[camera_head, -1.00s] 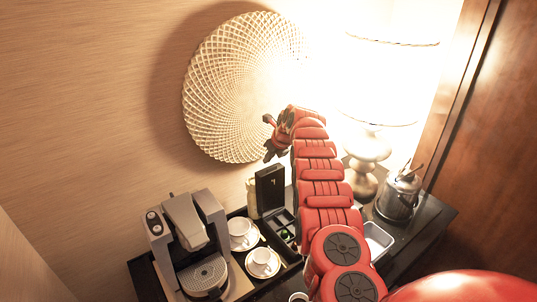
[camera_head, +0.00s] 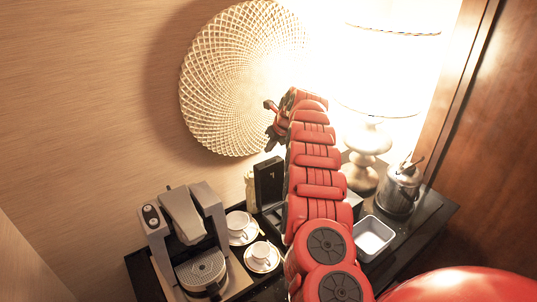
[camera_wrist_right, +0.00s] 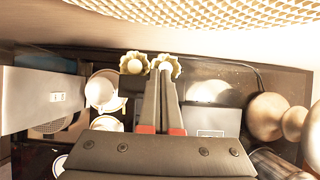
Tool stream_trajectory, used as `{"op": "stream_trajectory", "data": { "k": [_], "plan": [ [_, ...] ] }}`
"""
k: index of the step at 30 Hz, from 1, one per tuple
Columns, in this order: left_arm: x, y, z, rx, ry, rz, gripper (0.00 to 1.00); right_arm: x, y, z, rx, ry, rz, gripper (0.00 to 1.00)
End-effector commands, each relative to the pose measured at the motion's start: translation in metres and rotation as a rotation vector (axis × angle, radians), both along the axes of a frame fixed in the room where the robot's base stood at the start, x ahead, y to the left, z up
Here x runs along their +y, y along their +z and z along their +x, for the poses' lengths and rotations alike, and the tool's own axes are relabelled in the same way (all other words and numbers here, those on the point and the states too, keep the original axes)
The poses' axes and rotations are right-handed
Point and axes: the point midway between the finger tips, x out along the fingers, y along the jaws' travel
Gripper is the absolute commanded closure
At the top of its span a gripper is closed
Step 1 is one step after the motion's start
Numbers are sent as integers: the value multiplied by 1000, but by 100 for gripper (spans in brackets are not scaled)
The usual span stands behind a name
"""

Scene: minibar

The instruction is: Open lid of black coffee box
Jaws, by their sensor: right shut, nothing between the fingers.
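The black coffee box's lid (camera_head: 269,184) stands upright near the wall in the head view, to the right of the coffee machine. The box's compartments below the lid are mostly hidden behind my right arm. My right gripper (camera_head: 271,118) is above the lid, in front of the woven wall disc, apart from the lid. In the right wrist view the same gripper's fingers (camera_wrist_right: 158,72) are together, with nothing held between them. My left gripper is not in view.
A coffee machine (camera_head: 187,240) stands at left. White cups on saucers (camera_head: 262,257) are beside it. A white tray (camera_head: 373,237), a metal kettle (camera_head: 401,188) and a lit lamp (camera_head: 367,142) are at right. The woven disc (camera_head: 225,85) hangs close behind the gripper.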

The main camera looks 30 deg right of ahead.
Motion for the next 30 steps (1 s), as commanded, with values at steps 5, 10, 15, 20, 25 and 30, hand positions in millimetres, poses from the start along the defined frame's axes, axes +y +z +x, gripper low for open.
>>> {"op": "stream_trajectory", "data": {
  "k": [5,10,15,20,25,30],
  "plan": [
    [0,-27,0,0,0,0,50,3,25,-17,-9,3,7,100],
    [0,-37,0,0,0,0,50,-1,52,-34,-6,-1,1,100],
    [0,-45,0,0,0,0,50,-5,84,-53,-6,-3,0,100],
    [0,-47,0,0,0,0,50,-5,110,-69,-3,-1,2,100],
    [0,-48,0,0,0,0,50,-5,124,-77,-1,0,4,100],
    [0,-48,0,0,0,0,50,-4,126,-79,1,1,5,100]
  ]
}}
